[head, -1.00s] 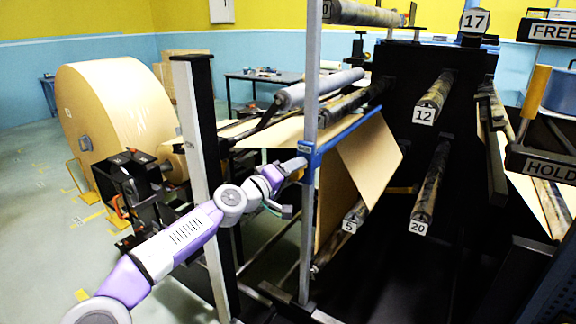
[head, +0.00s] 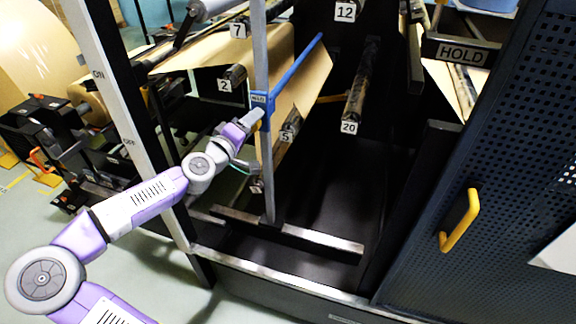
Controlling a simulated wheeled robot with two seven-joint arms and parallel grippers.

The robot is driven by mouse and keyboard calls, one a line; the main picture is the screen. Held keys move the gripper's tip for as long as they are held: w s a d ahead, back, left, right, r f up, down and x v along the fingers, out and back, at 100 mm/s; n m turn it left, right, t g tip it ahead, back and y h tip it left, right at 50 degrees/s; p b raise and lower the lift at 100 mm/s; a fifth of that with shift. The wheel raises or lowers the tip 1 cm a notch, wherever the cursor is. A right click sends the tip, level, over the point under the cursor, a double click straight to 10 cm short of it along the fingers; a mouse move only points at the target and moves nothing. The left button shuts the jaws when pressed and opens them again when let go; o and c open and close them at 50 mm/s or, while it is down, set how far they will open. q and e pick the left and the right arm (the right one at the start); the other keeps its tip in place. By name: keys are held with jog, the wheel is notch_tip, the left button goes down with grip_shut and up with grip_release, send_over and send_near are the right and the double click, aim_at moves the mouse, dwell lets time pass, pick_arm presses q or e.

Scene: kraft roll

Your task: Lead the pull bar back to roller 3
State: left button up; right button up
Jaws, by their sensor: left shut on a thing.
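The pull bar (head: 297,68) is a blue bar with a blue end block (head: 262,102) at a grey upright post. My left gripper (head: 254,118) is shut on the pull bar at its near end, beside the post. The brown kraft web (head: 308,88) meets the bar and hangs beneath it. A small tag (head: 256,186) low behind the post may read 3, but it is too small to be sure; its roller is mostly hidden. My right gripper is not in view.
Rollers tagged 2 (head: 232,78), 5 (head: 287,136), 7 (head: 238,31) and 20 (head: 356,100) surround the web. A dark perforated panel with a yellow handle (head: 460,220) stands at the right. The dark floor of the machine right of the post looks clear.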

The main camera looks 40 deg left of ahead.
pick_arm(q)
jog(key=w+d+f, duration=0.2)
jog(key=d+f, duration=0.8)
jog(key=f, duration=0.2)
jog(key=shift+w, duration=0.4)
jog(key=shift+f, duration=0.1)
jog(key=shift+a+f, duration=0.15)
jog(key=shift+f, duration=0.65)
jog(key=shift+a+f, duration=0.15)
jog(key=shift+f, duration=0.65)
